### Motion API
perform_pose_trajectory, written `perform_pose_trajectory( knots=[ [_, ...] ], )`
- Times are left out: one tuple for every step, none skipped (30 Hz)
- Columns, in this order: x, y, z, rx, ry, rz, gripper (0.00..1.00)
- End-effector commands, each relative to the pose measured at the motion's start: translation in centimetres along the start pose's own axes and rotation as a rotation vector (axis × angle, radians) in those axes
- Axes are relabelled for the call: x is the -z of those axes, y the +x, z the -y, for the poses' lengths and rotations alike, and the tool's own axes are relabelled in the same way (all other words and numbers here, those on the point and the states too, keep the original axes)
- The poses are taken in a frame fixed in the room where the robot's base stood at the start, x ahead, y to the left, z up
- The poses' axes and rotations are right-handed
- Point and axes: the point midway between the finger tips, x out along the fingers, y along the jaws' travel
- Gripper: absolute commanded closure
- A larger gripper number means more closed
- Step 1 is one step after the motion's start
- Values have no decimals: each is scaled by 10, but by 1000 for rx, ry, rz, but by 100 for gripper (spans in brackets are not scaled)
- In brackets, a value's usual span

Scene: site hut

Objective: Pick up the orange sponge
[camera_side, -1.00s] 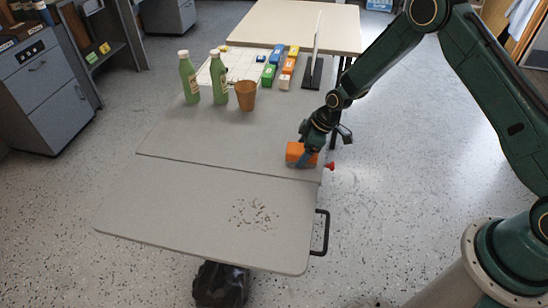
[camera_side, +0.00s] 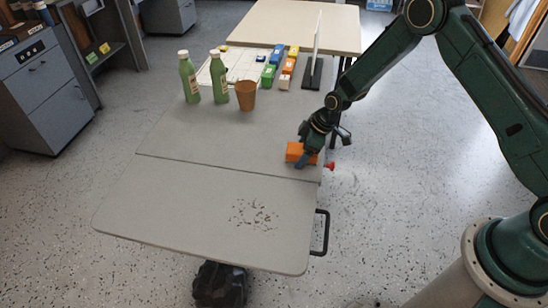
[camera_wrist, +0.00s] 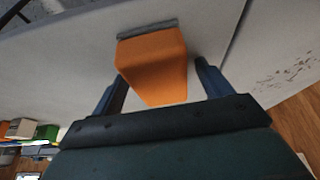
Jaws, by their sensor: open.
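The orange sponge (camera_side: 294,151) lies on the grey table near its right edge. In the wrist view the sponge (camera_wrist: 153,68) shows an orange body with a grey strip along its far side. My gripper (camera_side: 307,162) is down at the sponge, and its fingers hide part of it in the side view. In the wrist view my gripper (camera_wrist: 160,80) is open, with one finger on each side of the sponge's near part. I see a gap on the right; on the left the finger looks very close to the sponge.
Two green bottles (camera_side: 189,78) and a brown cup (camera_side: 246,96) stand at the back left. Several small coloured blocks (camera_side: 269,75) and an upright thin panel (camera_side: 316,50) stand at the back. Dark crumbs (camera_side: 253,214) lie on the front panel (camera_side: 160,205), otherwise clear.

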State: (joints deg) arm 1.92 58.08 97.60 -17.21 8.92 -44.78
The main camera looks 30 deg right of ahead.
Motion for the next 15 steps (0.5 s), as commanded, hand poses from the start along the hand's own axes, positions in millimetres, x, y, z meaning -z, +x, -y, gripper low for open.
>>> perform_pose_trajectory(
  knots=[
    [0, 1, 0, 0, 0, 0, 22],
    [0, 1, 0, 0, 0, 0, 22],
    [0, 1, 0, 0, 0, 0, 22],
    [-1, 2, 0, 0, 0, 0, 22],
    [-1, 2, 0, 0, 0, 0, 22],
    [-1, 2, 0, 0, 0, 0, 28],
    [-1, 2, 0, 0, 0, 0, 34],
    [-1, 2, 0, 0, 0, 0, 39],
    [-1, 2, 0, 0, 0, 0, 47],
    [-1, 2, 0, 0, 0, 0, 53],
    [-1, 2, 0, 0, 0, 0, 59],
    [-1, 2, 0, 0, 0, 0, 67],
    [-1, 2, 0, 0, 0, 0, 69],
    [-1, 2, 0, 0, 0, 0, 69],
    [-1, 2, 0, 0, 0, 0, 69]
  ],
)
